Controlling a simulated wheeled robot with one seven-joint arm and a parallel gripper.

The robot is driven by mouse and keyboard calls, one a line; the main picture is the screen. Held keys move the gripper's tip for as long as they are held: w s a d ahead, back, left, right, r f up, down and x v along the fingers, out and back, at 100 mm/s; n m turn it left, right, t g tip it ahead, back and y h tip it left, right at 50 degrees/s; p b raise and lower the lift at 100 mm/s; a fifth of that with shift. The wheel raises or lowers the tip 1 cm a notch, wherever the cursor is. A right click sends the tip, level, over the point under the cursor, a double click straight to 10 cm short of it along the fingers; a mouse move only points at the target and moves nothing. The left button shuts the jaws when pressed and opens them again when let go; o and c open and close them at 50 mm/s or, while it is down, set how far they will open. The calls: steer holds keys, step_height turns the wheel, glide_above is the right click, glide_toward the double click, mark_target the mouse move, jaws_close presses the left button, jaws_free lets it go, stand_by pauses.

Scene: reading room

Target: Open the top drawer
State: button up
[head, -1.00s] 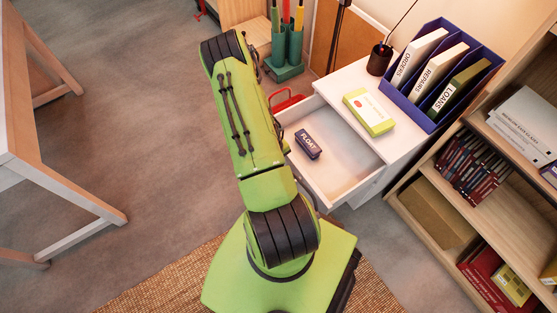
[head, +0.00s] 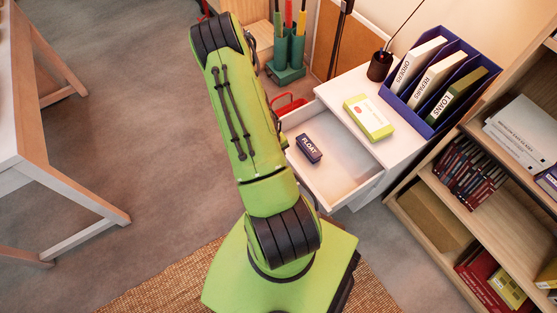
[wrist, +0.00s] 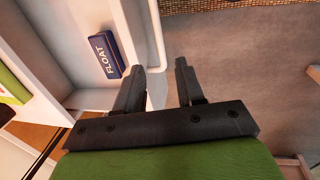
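The top drawer (head: 355,187) of the white cabinet (head: 405,132) is pulled out, its white inside in plain view. A dark blue box marked FLOAT (head: 309,148) lies in it. In the wrist view the drawer (wrist: 82,60) and the FLOAT box (wrist: 107,54) are on the left, with a pale rounded bar (wrist: 156,35) along the drawer's front. My gripper (wrist: 160,82) is open, its two dark fingers apart with nothing seen held between them. The left finger overlaps the drawer's front edge in the picture; I cannot tell whether it touches. The arm hides the gripper in the head view.
A yellow-green box (head: 369,118) and a blue file holder (head: 440,80) stand on the cabinet top. A wooden bookshelf (head: 460,195) is on the right. A green holder (head: 288,55) is behind. A table (head: 20,150) stands left, with open floor (head: 150,150) between.

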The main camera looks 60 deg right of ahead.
step_height(320, 180, up, 8)
steer(key=a+p, duration=0.1)
steer(key=p, duration=0.1)
steer(key=shift+w+a, duration=0.2)
steer(key=shift+w, duration=0.1)
steer(key=w+a+r+n+t+p, duration=0.1)
steer(key=w+a+r+p, duration=0.2)
steer(key=r, duration=0.4)
steer(key=w+a+r+t, duration=0.1)
steer(key=w+a+r, duration=0.25)
steer(key=r, duration=0.45)
steer(key=w+a+r+n+t+p, duration=0.1)
steer(key=w+a+r+p, duration=0.2)
steer(key=r, duration=0.4)
steer(key=s+a+r+n+t+y+p, duration=0.1)
steer(key=s+a+r, duration=0.4)
steer(key=r, duration=0.5)
steer(key=s+a+r+n+t+y+p, duration=0.1)
steer(key=s+a+r+n+t+p, duration=0.1)
steer(key=s+a+r, duration=0.3)
steer(key=a+r, duration=0.4)
steer(key=shift+s+a+r+t, duration=0.3)
steer(key=shift+s+a+r, duration=0.1)
